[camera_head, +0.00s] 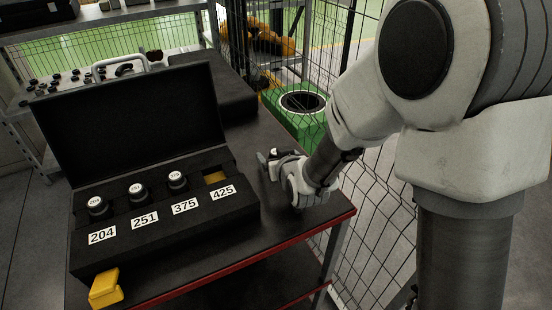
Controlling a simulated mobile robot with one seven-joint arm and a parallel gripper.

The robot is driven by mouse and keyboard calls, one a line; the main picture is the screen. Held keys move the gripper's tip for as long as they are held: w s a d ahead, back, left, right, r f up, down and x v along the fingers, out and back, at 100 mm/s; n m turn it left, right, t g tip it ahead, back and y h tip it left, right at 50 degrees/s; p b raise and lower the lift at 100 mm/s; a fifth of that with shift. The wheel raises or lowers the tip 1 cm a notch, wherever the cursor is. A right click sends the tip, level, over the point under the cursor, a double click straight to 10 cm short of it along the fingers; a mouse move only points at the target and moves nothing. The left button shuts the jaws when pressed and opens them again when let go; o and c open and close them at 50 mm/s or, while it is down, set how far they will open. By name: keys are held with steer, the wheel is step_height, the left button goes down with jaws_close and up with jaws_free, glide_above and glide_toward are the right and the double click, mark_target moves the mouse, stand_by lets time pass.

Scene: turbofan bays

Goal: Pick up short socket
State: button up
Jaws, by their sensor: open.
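An open black case (165,235) on the dark workbench holds three dark sockets with pale tops in a row. One socket (98,204) stands at label 204, one (138,191) at label 251 and one (177,180) at label 375. The slot at label 425 (215,177) holds no socket and shows yellow inside. I cannot tell which socket is the short one. My gripper (264,160) is open, low over the bench to the right of the case and apart from the sockets. Its fingertips are small and partly hidden by its own body.
The raised case lid (130,120) stands behind the sockets. A yellow block (105,288) sits at the bench's front left corner. A dark box (215,95) lies behind the case. A wire fence (375,215) runs along the bench's right side. Shelves with small parts stand at the back left.

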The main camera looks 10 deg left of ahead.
steer(key=shift+c, duration=0.3)
jaws_close()
steer(key=shift+r, duration=0.1)
